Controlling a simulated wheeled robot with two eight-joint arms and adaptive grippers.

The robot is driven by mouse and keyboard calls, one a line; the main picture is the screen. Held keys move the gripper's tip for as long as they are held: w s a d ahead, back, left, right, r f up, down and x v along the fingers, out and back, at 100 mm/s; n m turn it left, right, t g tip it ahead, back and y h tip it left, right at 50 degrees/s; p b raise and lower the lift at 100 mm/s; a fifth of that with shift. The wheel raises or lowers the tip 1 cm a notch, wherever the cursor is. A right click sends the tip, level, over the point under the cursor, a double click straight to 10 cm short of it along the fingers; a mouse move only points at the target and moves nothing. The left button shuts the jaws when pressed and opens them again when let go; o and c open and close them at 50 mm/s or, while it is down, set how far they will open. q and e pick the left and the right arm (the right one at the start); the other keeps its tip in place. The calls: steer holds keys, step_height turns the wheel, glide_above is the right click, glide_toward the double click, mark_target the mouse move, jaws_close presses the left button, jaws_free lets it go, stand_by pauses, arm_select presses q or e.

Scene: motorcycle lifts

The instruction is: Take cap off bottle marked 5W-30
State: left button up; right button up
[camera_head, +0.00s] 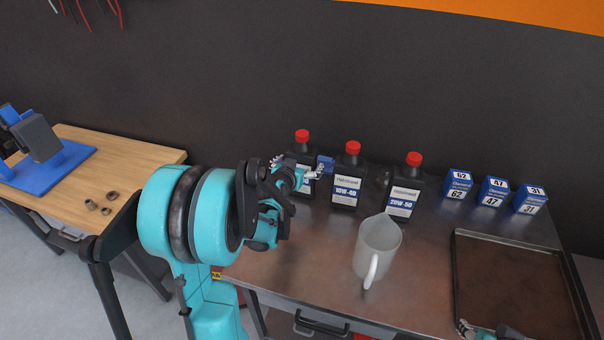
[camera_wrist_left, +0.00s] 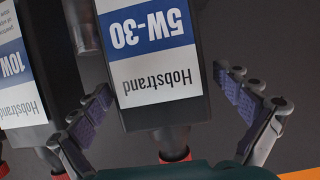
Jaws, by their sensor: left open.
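The bottle marked 5W-30 (camera_wrist_left: 158,75) appears upside down in the left wrist view, between the spread fingers of my left gripper (camera_wrist_left: 168,115). Its red cap (camera_wrist_left: 177,156) is partly hidden by the gripper body. In the head view this black bottle (camera_head: 304,159) stands upright at the left of a row of three, with its red cap (camera_head: 302,136) on top. My open left gripper (camera_head: 302,168) is in front of it, below cap height, and covers much of its label. Part of my right gripper (camera_head: 465,328) shows at the bottom edge; its jaws are unclear.
The 10W-40 bottle (camera_head: 347,180) stands close on the right, then the 20W-50 bottle (camera_head: 404,192). A pitcher (camera_head: 377,250) stands in front. Several small blue boxes (camera_head: 491,192) and a dark tray (camera_head: 462,237) are at the right. A dark wall (camera_head: 230,80) is behind.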

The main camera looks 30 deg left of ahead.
arm_select(q)
steer(key=shift+w+a+f, duration=0.1)
steer(key=shift+w+f, duration=0.2)
steer(key=shift+w, duration=0.35)
steer(key=shift+s+r, duration=0.15)
steer(key=shift+c, duration=1.3)
steer(key=c, duration=1.5)
arm_select(e)
steer(key=shift+f, duration=0.15)
arm_select(q)
steer(key=shift+c, duration=0.2)
